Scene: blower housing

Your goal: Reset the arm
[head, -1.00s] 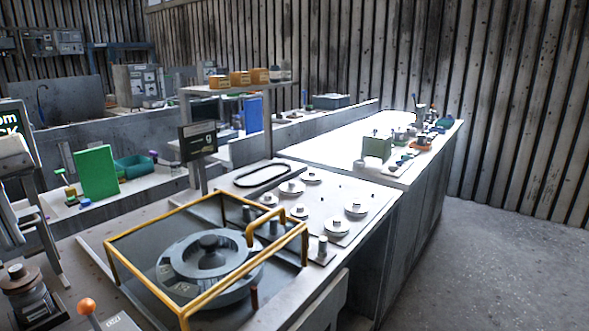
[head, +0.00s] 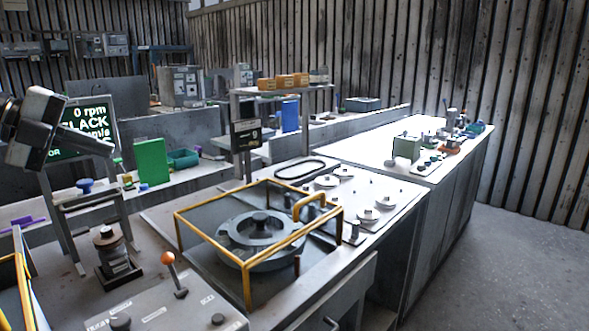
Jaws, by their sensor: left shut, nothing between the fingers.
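My left gripper (head: 108,150) is at the left of the head view, reaching in from the left edge. Its fingers are together with nothing between them, in the air in front of a dark screen (head: 93,117) with green and white text. The gripper hides part of that screen. My right gripper is not in view. The blower housing (head: 262,226), a grey round part with a central hub, sits inside a yellow-framed guard (head: 247,283) on the bench, well to the right of the left gripper.
An orange-knobbed lever (head: 168,259) stands on a control panel at the front. A dark spool-like device (head: 108,240) and a small stand with a blue knob (head: 86,185) are below the gripper. A green panel (head: 151,161) stands right of it. Open floor (head: 500,270) lies at right.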

